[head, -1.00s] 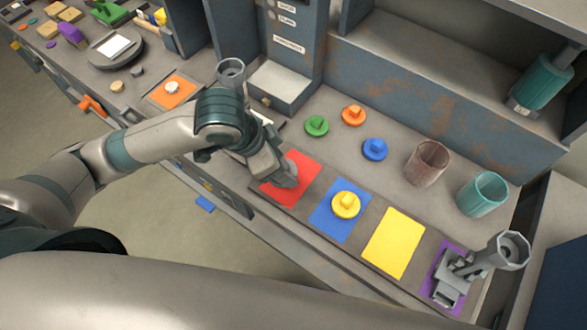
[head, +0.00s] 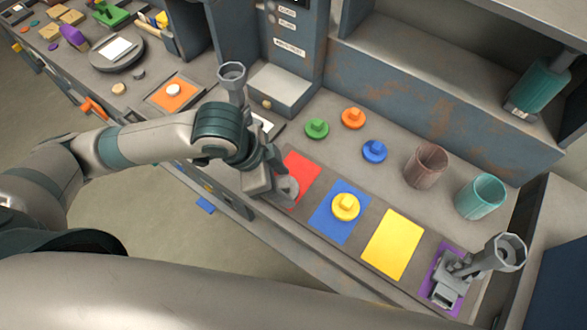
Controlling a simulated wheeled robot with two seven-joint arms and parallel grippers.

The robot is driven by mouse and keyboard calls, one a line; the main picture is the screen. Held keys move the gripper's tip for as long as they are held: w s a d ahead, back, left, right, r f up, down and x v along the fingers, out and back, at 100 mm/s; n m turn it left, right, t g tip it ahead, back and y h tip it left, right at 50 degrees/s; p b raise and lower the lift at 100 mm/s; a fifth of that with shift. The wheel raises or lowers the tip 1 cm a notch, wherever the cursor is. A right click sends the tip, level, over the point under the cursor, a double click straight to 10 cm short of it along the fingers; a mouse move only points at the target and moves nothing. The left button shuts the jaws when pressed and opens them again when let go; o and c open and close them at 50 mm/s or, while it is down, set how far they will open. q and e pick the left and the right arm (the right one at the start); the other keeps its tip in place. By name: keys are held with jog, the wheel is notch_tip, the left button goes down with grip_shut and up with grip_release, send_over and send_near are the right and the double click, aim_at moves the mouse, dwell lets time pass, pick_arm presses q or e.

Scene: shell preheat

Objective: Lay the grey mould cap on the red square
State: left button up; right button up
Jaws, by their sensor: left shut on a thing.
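The red square (head: 303,173) lies at the left end of a row of coloured squares on the bench. My left gripper (head: 275,185) is at its left edge, pointing down and shut on the grey mould cap (head: 288,189). The cap shows as a grey rounded disc, partly hidden by the gripper. It overlaps the lower left part of the red square in the picture. I cannot tell whether it touches the surface. My right gripper is not in view.
A yellow cap (head: 346,207) sits on the blue square (head: 329,224). The yellow square (head: 393,244) is bare. A grey fixture (head: 448,283) stands on the purple square. Green (head: 317,128), orange (head: 353,117) and blue (head: 374,151) caps lie behind, beside brown (head: 426,166) and teal (head: 481,196) cups.

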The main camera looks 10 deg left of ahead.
pick_arm(q)
jog(key=w+f, duration=0.1)
jog(key=w, duration=0.2)
jog(key=w+f+p, duration=0.1)
jog(key=w+f, duration=0.1)
jog(key=w+f+p, duration=0.1)
jog(key=w+f, duration=0.1)
jog(key=w, duration=0.1)
jog(key=shift+w+d, duration=0.15)
jog(key=shift+w, duration=0.15)
jog(key=shift+w+f+p, duration=0.35)
jog(key=shift+w+f, duration=0.05)
jog(key=shift+w, duration=0.1)
jog(key=shift+f+p, duration=0.75)
jog(key=shift+f, duration=1.25)
jog(key=shift+f, duration=0.15)
